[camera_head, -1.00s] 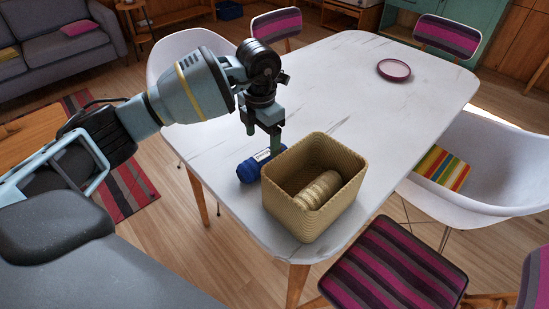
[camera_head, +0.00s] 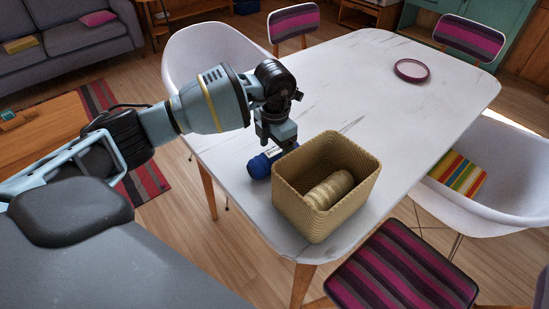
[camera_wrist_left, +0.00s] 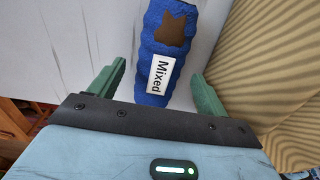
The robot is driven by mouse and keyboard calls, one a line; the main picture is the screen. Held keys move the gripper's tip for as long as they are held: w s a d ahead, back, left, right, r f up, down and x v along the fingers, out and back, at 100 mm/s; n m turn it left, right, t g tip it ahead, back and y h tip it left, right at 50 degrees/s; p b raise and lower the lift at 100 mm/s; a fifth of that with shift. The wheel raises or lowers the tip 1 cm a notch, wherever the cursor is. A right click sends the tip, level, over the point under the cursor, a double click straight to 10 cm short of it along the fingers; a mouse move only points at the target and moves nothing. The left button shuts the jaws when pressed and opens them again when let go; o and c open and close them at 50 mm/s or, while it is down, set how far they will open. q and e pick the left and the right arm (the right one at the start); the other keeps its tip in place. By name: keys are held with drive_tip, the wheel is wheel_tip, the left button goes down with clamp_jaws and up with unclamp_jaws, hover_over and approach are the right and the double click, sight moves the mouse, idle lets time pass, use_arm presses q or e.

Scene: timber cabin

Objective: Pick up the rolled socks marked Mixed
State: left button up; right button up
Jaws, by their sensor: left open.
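The rolled socks marked Mixed (camera_head: 260,165) are a blue roll with a white label, lying on the white table (camera_head: 345,85) just left of the basket. In the left wrist view the blue roll (camera_wrist_left: 172,58) shows a brown patch and the word Mixed on its label. My left gripper (camera_head: 274,146) is directly above the roll, pointing down. Its green fingers (camera_wrist_left: 157,88) are open, one on each side of the roll, with gaps between them and it. My right gripper is not in view.
A woven basket (camera_head: 292,197) holding a beige roll (camera_head: 329,190) stands close to the right of the blue socks. A purple-rimmed plate (camera_head: 412,71) lies far back on the table. Chairs surround the table; its middle is clear.

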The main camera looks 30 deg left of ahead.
sight(275, 152)
use_arm(q)
wheel_tip(275, 152, down, 3)
drive_tip(key=c, duration=1.1)
wheel_tip(275, 152, up, 10)
drive_tip(key=shift+r, duration=0.1)
